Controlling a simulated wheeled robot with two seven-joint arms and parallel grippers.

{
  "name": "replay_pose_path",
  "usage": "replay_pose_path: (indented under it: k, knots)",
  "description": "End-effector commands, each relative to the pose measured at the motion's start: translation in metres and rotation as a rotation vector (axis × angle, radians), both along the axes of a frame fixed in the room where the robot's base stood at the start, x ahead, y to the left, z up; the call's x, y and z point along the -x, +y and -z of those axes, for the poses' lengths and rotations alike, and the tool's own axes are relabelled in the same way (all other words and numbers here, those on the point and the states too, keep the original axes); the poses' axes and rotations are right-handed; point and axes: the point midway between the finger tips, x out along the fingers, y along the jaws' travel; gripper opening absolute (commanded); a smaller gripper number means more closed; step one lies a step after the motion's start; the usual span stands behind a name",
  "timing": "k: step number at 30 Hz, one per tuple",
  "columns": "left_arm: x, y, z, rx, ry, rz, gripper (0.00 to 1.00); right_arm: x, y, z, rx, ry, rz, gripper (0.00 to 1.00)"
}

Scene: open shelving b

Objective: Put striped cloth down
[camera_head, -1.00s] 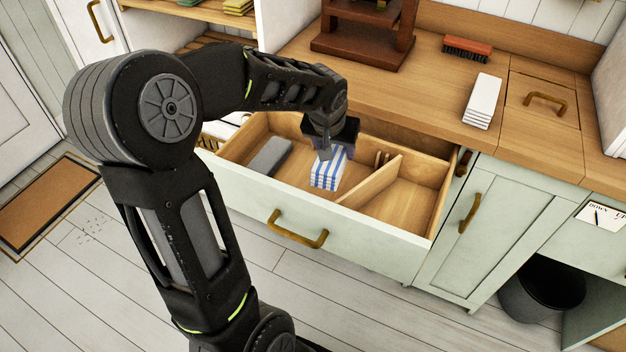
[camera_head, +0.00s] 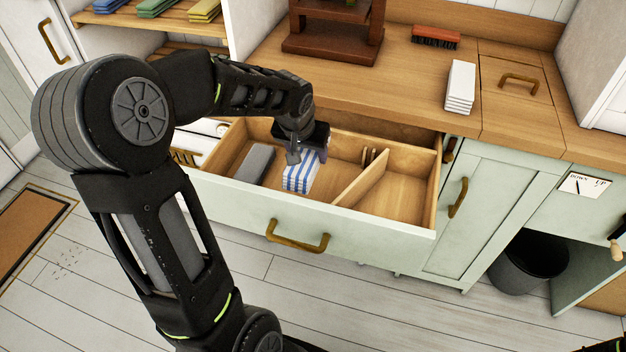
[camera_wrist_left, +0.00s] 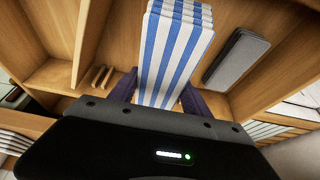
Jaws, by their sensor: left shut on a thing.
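The blue-and-white striped cloth (camera_head: 300,176) is a folded stack inside the open drawer (camera_head: 350,221), in its larger left compartment. My left gripper (camera_head: 306,156) is shut on the cloth from its far side. In the left wrist view the two fingers (camera_wrist_left: 160,97) lie at either side of the striped cloth (camera_wrist_left: 176,48). I cannot tell whether the cloth touches the drawer floor.
A grey folded item (camera_head: 254,163) lies left of the cloth, with a narrow gap. A slanted wooden divider (camera_head: 361,181) stands to its right. The counter above holds a white stack (camera_head: 460,86), a red brush (camera_head: 436,38) and a dark wooden stand (camera_head: 333,30).

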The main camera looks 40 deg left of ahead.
Motion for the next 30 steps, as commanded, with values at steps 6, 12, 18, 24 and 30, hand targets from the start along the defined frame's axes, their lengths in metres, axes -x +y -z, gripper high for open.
replay_pose_path:
  k: [6,12,18,24,30]
  knots:
    - [0.000,0.000,0.036,0.000,0.002,0.000,0.14,0.000,0.000,0.003,0.000,0.000,0.000,0.31]
    - [0.000,0.001,0.038,-0.001,-0.001,-0.001,0.14,0.000,0.000,0.003,0.000,0.000,0.000,0.31]
    - [0.000,0.000,0.044,-0.001,0.001,0.000,0.14,0.000,0.000,0.004,0.000,0.000,0.000,0.31]
    - [0.000,0.000,0.071,-0.001,0.002,0.001,0.14,0.000,0.000,0.008,0.000,0.000,0.000,0.31]
    - [0.000,0.000,0.076,0.000,-0.001,-0.001,0.14,0.000,0.000,0.007,0.000,0.000,-0.001,0.31]
